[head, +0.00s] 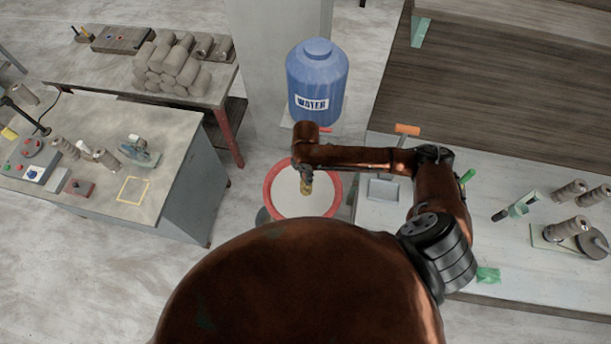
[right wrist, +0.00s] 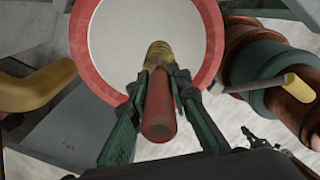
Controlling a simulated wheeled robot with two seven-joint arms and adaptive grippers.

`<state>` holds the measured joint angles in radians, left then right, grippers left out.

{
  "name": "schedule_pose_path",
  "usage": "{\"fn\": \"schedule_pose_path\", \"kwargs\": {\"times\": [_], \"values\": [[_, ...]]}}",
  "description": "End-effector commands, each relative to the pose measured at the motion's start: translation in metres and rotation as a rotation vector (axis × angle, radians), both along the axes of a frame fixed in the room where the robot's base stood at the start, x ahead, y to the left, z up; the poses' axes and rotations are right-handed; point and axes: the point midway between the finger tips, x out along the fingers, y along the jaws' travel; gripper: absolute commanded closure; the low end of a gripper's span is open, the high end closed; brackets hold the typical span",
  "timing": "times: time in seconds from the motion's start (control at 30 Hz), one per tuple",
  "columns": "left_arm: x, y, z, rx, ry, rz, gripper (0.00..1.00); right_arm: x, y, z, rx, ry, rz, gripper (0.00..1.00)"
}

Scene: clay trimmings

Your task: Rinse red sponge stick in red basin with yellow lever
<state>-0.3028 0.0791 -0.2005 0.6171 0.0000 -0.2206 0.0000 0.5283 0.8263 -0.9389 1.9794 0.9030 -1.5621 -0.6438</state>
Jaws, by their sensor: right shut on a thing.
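The red basin (head: 336,190) stands on the floor in the middle of the head view, with a pale inside. Its thick red rim (right wrist: 212,40) fills the top of the right wrist view. My right gripper (right wrist: 160,76) is shut on the red sponge stick (right wrist: 158,112), one finger on each side. The stick's yellowish sponge end (right wrist: 158,54) points over the basin's pale inside; whether it touches the bottom I cannot tell. In the head view the sponge end (head: 306,187) shows below my right arm. A yellow cylinder on a rod (right wrist: 298,87) is at the wrist view's right.
A blue water container (head: 317,80) stands just behind the basin. A workbench (head: 185,140) with tools is on the left. A pale table (head: 510,270) on the right holds a grey dustpan-like tool (head: 383,190) and several clay pieces. My right arm passes over its near edge.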

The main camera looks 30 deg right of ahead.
Motion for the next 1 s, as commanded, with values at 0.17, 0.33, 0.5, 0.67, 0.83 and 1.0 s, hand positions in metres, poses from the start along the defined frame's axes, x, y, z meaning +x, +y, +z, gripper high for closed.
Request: {"fn": "schedule_pose_path", "kwargs": {"times": [0.17,0.33,0.5,0.67,0.83,1.0], "values": [[0.002,0.0,-0.022,0.0,-0.003,-0.001,1.0,0.0,0.0,-0.019,0.0,0.0,0.0,1.0],[0.004,-0.001,-0.033,-0.001,-0.005,-0.001,1.0,0.0,0.0,-0.032,-0.001,0.002,-0.001,1.0],[0.005,-0.001,-0.037,-0.001,-0.007,-0.001,1.0,0.0,0.0,-0.047,0.0,0.001,-0.002,1.0],[0.005,-0.001,-0.043,-0.001,-0.006,-0.001,1.0,0.0,0.0,-0.062,0.0,0.0,-0.002,1.0],[0.005,0.0,-0.046,-0.001,-0.006,-0.001,1.0,0.0,0.0,-0.073,0.0,0.001,-0.001,1.0],[0.004,0.0,-0.047,-0.001,-0.006,-0.001,1.0,0.0,0.0,-0.076,0.001,0.0,-0.001,1.0]]}}
